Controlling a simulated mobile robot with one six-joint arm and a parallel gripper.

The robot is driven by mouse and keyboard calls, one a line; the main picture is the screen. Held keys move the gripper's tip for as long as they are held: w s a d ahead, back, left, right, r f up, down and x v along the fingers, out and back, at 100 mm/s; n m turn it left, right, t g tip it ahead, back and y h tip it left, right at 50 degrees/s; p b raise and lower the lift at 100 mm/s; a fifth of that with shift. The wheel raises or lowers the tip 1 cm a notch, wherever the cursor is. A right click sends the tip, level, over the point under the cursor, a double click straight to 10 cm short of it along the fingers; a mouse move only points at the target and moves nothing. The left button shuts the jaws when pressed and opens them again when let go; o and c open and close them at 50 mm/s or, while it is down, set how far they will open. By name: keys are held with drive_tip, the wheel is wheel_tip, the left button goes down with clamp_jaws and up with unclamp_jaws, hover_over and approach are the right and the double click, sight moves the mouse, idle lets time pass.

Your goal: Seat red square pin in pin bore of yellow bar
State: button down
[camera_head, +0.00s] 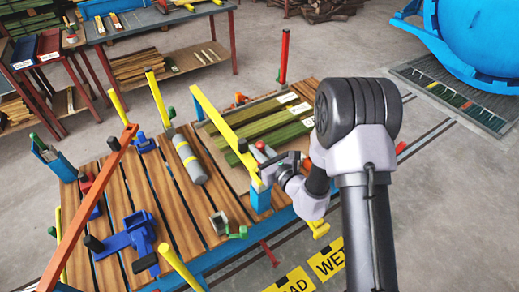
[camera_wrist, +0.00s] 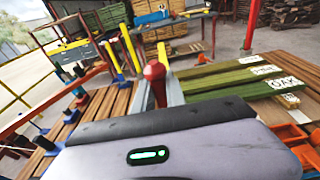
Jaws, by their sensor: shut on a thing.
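The red pin (camera_wrist: 154,82) stands between the two grey fingers of my gripper (camera_wrist: 160,92) in the wrist view, its rounded head up; its lower part is hidden. In the head view my gripper (camera_head: 270,164) is shut on it at the front right of the slatted table, and red shows there (camera_head: 260,146). A long yellow bar (camera_head: 222,122) slopes down to its near end beside my gripper, above a blue post (camera_head: 260,198). The pin bore is not visible, and I cannot tell whether the pin touches the bar.
The slatted table (camera_head: 158,200) carries a grey cylinder (camera_head: 188,158), a blue clamp (camera_head: 130,235) and green planks (camera_head: 265,130). An orange bar (camera_head: 92,200) slopes across its left side. Several yellow posts stand around. A blue autoclave (camera_head: 480,40) is at the back right.

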drive_tip(key=shift+f+b, duration=3.95)
drive_tip(key=shift+f, duration=0.55)
drive_tip(key=c, duration=1.3)
unclamp_jaws()
drive_tip(key=p+v, duration=0.5)
drive_tip(key=v, duration=1.2)
drive_tip(key=shift+s+d, duration=0.1)
drive_tip(key=shift+s, duration=0.05)
